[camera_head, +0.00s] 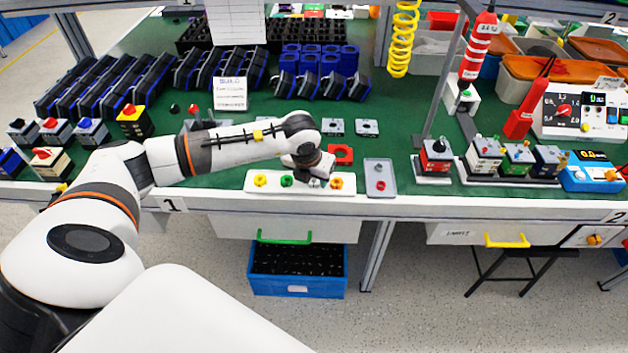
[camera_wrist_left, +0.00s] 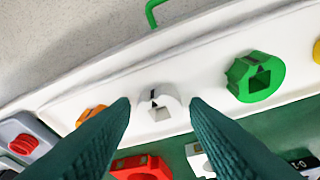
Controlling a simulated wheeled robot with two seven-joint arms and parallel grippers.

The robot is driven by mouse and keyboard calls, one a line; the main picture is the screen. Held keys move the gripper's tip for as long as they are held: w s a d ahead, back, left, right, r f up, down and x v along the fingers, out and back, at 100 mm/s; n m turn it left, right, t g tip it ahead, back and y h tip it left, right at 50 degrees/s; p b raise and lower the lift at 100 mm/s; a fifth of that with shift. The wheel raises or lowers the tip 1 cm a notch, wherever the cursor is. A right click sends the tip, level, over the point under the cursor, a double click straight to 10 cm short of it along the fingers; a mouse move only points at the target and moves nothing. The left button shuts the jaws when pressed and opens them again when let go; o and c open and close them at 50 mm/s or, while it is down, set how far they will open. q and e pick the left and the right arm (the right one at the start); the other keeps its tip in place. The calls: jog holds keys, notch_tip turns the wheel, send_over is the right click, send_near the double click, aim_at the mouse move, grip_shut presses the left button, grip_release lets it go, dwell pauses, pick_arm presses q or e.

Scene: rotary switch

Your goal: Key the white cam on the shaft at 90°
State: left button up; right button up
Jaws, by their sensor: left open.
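The white cam (camera_wrist_left: 160,112) sits in the white strip tray between the green cam (camera_wrist_left: 255,76) and the orange cam (camera_wrist_left: 90,114). It has a square hole and a dark mark. My left gripper (camera_wrist_left: 160,104) is open, its fingertips on either side of the white cam; I cannot tell whether they touch it. In the head view the left gripper (camera_head: 314,172) is low over the tray (camera_head: 255,187) and mostly hides the white cam. Small grey switch units (camera_head: 367,127) stand behind the tray; I cannot tell which shaft is meant. The right gripper is not in view.
A red block (camera_head: 341,154) lies just behind the tray. A grey tray (camera_head: 379,166) with a small red part lies to its right. A yellow cam (camera_head: 260,180) sits at the strip's left end. Switch boxes (camera_head: 434,160) stand further right. Green mat between them is clear.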

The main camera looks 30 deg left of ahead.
pick_arm(q)
jog(key=c, duration=0.7)
